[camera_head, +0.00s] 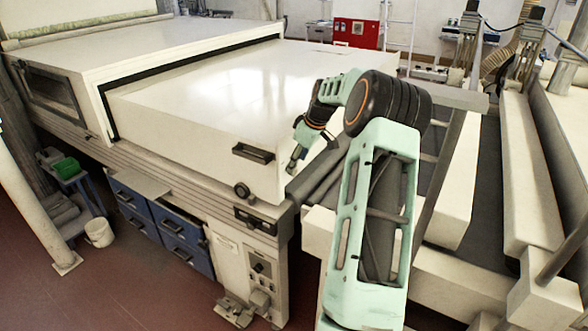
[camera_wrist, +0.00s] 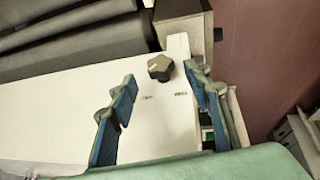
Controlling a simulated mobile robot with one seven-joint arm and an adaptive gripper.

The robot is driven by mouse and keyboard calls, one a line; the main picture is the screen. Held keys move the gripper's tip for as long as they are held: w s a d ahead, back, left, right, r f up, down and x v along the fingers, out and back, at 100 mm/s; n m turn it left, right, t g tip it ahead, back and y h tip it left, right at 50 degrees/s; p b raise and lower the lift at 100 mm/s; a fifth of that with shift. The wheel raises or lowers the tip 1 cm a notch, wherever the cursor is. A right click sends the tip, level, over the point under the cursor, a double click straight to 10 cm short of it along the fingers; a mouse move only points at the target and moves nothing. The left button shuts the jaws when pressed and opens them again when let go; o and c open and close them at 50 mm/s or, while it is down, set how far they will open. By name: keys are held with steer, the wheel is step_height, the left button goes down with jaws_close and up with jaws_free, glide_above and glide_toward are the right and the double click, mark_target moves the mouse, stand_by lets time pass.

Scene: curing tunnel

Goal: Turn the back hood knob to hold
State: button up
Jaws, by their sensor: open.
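A dark lobed knob (camera_wrist: 160,67) with a faint light mark sits on a white panel in the wrist view. Two small printed marks are on the panel below it, too small to read. My gripper's two blue-padded fingers are apart on either side of the view, with the knob beyond and between their tips, apparently untouched. In the head view my gripper (camera_head: 292,165) hangs beside the right end of the white hood (camera_head: 205,100). Another dark knob (camera_head: 242,190) shows on the hood's near side. I cannot tell whether the wrist-view knob is the back one.
Dark rollers (camera_wrist: 70,50) lie beyond the panel in the wrist view. A dark handle (camera_head: 253,153) juts from the hood. Blue drawers (camera_head: 180,228) and a control panel (camera_head: 260,268) are below. White beams (camera_head: 530,170) crowd the right. Open red floor lies at the lower left.

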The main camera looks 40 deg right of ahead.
steer(key=v, duration=0.6)
steer(key=shift+r, duration=0.1)
stand_by(0.3)
